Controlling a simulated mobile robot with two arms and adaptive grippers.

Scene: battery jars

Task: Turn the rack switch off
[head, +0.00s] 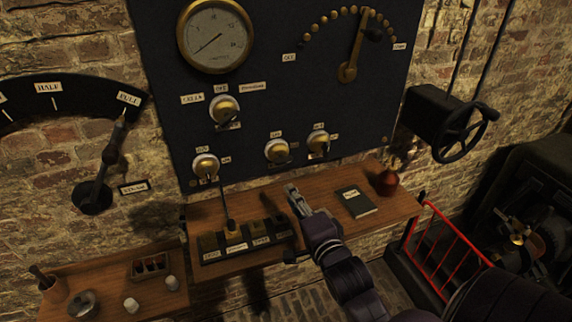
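One switch (225,108) sits below the gauge. A lower row has a left switch (205,166), a middle switch (277,150) and a right switch (318,140). Their labels are too small to read surely, so I cannot tell which is the rack switch. My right gripper (293,195) is over the wooden shelf, below the middle and right switches and apart from them. Its fingers are small and dim; I cannot tell whether they are open. My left gripper is not in view.
The shelf (375,174) holds a dark book (355,201), a red vase (387,182) and a labelled block with an upright lever (226,205). A handwheel (465,132) juts out at right, above a red railing (450,238). A large lever (105,165) stands at left.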

